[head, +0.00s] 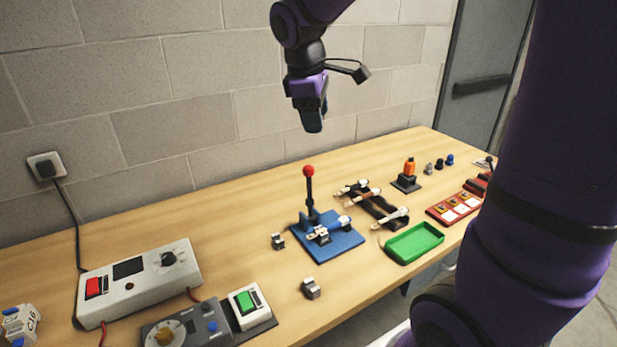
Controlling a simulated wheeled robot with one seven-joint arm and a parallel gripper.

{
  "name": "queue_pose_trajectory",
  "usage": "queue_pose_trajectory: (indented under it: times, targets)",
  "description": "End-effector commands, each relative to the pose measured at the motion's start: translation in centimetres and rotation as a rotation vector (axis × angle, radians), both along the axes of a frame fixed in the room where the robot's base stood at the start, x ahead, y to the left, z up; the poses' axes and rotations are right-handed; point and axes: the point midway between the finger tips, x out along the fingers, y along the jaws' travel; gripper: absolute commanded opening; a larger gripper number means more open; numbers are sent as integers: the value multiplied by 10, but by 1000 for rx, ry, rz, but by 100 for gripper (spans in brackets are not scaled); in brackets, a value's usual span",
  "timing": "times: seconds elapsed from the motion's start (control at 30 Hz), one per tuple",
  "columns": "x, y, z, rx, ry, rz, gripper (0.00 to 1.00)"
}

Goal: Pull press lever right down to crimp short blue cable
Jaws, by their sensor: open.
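The press (345,245) has a blue base and stands on the wooden bench near the middle. Its black lever (309,195) stands upright with a red ball knob (309,171) on top. A short cable (341,223) with blue on it lies at the press jaws; how far it sits in them is too small to tell. My gripper (312,124) is open, empty and points down. It hangs in the air above the lever knob in the picture, apart from it.
A grey control box (140,310) and a green switch (247,300) stand front left. Small metal blocks (311,289) lie near the press. A block wall (150,130) runs behind.

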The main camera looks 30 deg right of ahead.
Motion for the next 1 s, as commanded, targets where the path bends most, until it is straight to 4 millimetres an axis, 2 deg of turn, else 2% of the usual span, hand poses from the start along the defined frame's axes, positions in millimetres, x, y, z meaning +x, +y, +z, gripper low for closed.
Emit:
queue_pose_trajectory:
  times: [0.1, 0.3, 0.5, 0.7, 0.87, 1.0]
  targets:
    - [33, -2, -23, -33, 84, 109, 59]
    - [82, -6, -68, -76, 223, 299, 59]
    - [117, -9, -110, -98, 333, 455, 59]
    - [132, -10, -130, -105, 383, 526, 59]
    - [132, -14, -140, -106, 388, 532, 59]
    - [128, -22, -159, -105, 390, 531, 59]
